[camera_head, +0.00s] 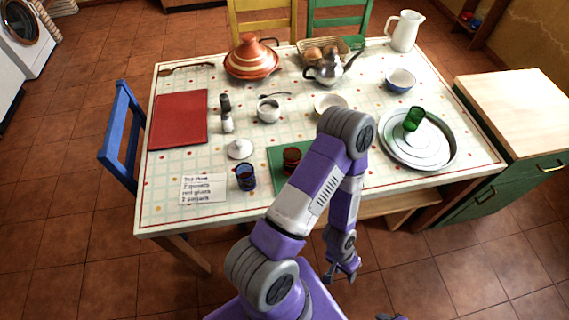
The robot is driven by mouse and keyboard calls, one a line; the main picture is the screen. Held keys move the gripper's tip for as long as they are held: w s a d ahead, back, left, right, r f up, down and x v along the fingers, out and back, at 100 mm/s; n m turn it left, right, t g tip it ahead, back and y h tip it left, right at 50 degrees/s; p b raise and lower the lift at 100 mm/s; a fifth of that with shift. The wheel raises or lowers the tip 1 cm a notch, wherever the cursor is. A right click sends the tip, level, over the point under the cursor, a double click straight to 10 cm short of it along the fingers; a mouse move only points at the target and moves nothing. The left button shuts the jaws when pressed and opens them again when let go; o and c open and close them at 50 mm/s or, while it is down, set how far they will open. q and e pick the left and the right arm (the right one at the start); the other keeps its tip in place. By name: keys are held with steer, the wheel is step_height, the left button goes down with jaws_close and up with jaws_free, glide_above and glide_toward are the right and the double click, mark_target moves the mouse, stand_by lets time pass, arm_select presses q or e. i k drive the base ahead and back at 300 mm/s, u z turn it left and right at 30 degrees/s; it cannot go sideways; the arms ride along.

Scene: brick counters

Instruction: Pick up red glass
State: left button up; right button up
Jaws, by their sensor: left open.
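The red glass (291,158) is dark red and see-through. It stands upright on a green mat (276,185) near the front middle of the table. My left arm rises in front of the mat and covers its right part. My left gripper (345,277) hangs below and in front of the table edge, to the right of and apart from the red glass. It is open and empty. Only a small sliver of what may be my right gripper (389,317) shows at the bottom edge.
A blue glass (245,177) and white lid (240,149) stand left of the red glass. A note (203,189) lies further left. A green glass (413,119) is on the round tray (443,160). A tagine (251,62) and teapot (325,73) stand behind.

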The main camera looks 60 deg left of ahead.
mark_target(293, 155)
steer(key=k, duration=0.3)
steer(key=u, duration=1.1)
steer(key=i, duration=0.3)
steer(key=u, duration=2.85)
steer(key=k, duration=0.75)
steer(key=z, duration=0.5)
